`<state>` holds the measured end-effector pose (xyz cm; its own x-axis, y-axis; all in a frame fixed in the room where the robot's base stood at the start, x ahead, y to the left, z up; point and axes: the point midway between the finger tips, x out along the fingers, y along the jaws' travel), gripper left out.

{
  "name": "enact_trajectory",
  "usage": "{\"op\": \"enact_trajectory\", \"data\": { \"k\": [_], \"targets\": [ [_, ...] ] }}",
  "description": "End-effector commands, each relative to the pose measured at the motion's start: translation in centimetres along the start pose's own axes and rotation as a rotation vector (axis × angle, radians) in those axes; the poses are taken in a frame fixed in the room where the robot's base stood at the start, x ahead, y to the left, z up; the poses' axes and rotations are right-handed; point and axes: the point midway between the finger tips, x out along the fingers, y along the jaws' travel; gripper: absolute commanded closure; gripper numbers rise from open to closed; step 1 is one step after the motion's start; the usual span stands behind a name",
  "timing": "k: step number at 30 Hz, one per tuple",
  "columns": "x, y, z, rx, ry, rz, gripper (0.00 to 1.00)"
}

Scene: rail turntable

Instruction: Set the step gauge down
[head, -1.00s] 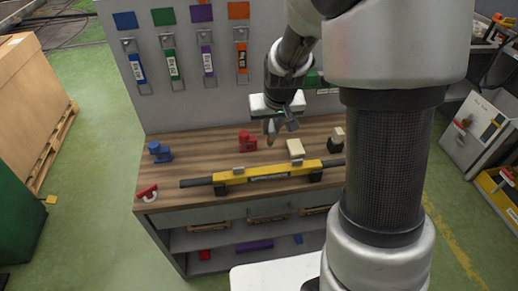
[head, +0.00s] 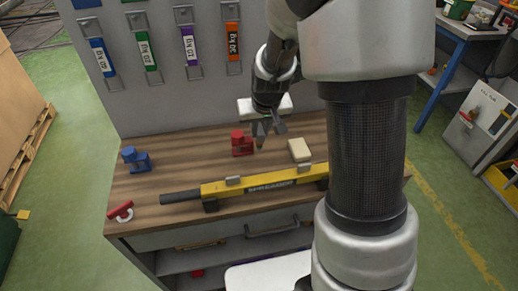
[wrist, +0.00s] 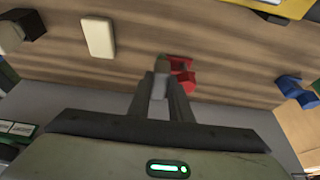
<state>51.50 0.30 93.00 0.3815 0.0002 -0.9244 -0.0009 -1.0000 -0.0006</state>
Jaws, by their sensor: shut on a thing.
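My gripper (wrist: 160,85) points at the bench with its fingers close together, shut on a small grey-brown piece (wrist: 161,66), taken as the step gauge. Only its end shows between the fingertips, so its shape and steps are hidden. In the head view my gripper (head: 260,138) hangs over the wooden bench top (head: 185,178), between a red block (head: 242,143) and a cream block (head: 299,149). The red block (wrist: 183,76) shows just beyond the fingers in the wrist view. I cannot tell how high the held piece is above the wood.
A long yellow bar (head: 262,184) lies along the bench's front on black supports. A blue block (head: 136,160) and a red-and-white item (head: 121,211) are at the left. A grey panel with coloured tags (head: 190,45) stands behind. Bare wood lies between the blue and red blocks.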

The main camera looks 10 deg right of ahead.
Motion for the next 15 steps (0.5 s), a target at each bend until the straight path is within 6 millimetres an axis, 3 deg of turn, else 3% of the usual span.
{"op": "enact_trajectory", "data": {
  "k": [15],
  "targets": [
    [5.2,0.0,2.1,-0.001,0.001,0.000,1.00]
  ]
}}
